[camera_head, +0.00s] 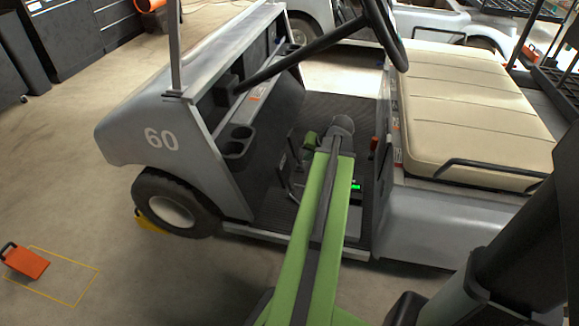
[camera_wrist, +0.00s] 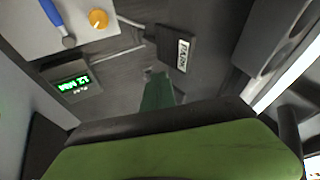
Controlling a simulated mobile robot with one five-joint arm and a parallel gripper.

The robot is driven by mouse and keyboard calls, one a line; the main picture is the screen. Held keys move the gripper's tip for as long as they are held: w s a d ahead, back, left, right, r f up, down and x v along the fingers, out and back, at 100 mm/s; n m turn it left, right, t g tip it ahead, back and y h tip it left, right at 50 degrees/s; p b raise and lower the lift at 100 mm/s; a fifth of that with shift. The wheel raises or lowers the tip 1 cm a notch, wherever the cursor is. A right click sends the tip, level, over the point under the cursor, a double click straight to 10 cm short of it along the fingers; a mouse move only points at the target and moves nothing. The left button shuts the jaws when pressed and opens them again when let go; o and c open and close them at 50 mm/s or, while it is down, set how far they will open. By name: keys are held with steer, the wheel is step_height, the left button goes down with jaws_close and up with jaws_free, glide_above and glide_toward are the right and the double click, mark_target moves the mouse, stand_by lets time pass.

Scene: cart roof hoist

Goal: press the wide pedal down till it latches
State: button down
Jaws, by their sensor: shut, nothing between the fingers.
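The wide pedal (camera_wrist: 168,44) is a dark plate with a white label that seems to read PARK; it shows in the upper middle of the wrist view, on the grey cart floor. My gripper (camera_wrist: 156,76) is shut and empty, its green fingers pointing toward the floor just below the pedal in that picture. A gap shows between tips and pedal; I cannot tell the height between them. In the head view my green arm reaches into the cart's footwell (camera_head: 330,105) and hides much of it; I cannot make out the pedal clearly there.
A box with a lit green display (camera_wrist: 72,84) stands left of my fingers. An orange knob (camera_wrist: 97,18) and a blue handle (camera_wrist: 53,14) lie beyond it. The cart's dash (camera_head: 240,130), steering wheel (camera_head: 385,30) and cream seat (camera_head: 465,110) bound the footwell.

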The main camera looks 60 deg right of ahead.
steer(key=b, duration=0.9)
glide_toward(286, 168)
step_height(286, 168, down, 4)
steer(key=s+d, duration=0.1)
steer(key=d, duration=0.1)
steer(key=w, duration=0.1)
steer(key=w+a, duration=0.1)
steer(key=w, duration=0.1)
steer(key=shift+w+a+f, duration=0.15)
steer(key=shift+w, duration=0.15)
